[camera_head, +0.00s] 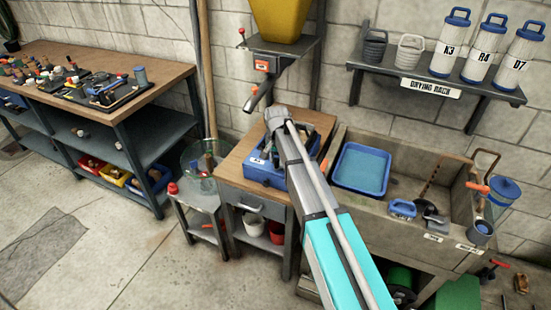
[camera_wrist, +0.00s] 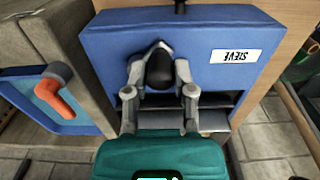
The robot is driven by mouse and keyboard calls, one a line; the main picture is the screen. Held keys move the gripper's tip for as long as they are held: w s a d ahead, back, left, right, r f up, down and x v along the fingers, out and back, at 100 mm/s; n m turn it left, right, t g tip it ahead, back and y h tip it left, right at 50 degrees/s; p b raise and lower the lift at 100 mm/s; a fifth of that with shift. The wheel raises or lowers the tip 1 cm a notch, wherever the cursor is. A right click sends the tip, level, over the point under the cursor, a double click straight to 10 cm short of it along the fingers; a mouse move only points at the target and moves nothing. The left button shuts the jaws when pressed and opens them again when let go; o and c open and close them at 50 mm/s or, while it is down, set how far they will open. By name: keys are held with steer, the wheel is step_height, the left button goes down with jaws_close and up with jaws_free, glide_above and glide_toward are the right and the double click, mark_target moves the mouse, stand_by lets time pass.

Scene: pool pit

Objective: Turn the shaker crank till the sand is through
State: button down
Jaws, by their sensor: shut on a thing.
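The blue shaker box (camera_wrist: 110,45) with a white SIEVE label (camera_wrist: 239,56) fills the upper wrist view. In the head view the blue box (camera_head: 262,174) sits on a wooden-topped stand, partly hidden by my arm. My gripper (camera_wrist: 158,72) is closed around a black knob (camera_wrist: 160,66) in front of the box face, one finger on each side. The crank arm behind the knob is mostly hidden. Any sand inside the box cannot be seen.
A yellow hopper (camera_head: 278,18) with a spout (camera_head: 259,96) hangs above the stand. A concrete sink (camera_head: 400,222) with a blue tray (camera_head: 362,169) is at right. A shelf (camera_head: 440,84) holds several canisters. A workbench (camera_head: 100,80) stands left; floor before it is clear.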

steer(key=n, duration=0.2)
steer(key=s+n, duration=0.1)
steer(key=n, duration=0.1)
steer(key=d+n, duration=0.1)
steer(key=shift+s+d+n, duration=0.1)
steer(key=shift+s+n, duration=0.05)
steer(key=shift+n, duration=0.25)
steer(key=n, duration=0.3)
steer(key=d+n, duration=0.1)
steer(key=shift+s+d, duration=0.1)
steer(key=shift+s, duration=0.15)
steer(key=n, duration=0.2)
steer(key=d+n, duration=0.1)
steer(key=n, duration=0.2)
steer(key=shift+d+n, duration=0.3)
steer(key=shift+n, duration=0.1)
steer(key=n, duration=0.1)
steer(key=d+n, duration=0.1)
steer(key=n, duration=0.1)
steer(key=w+n, duration=0.1)
steer(key=n, duration=0.1)
steer(key=shift+d, duration=0.15)
steer(key=shift+c, duration=2.2)
jaws_free()
steer(key=shift+s, duration=0.1)
steer(key=shift+r, duration=0.15)
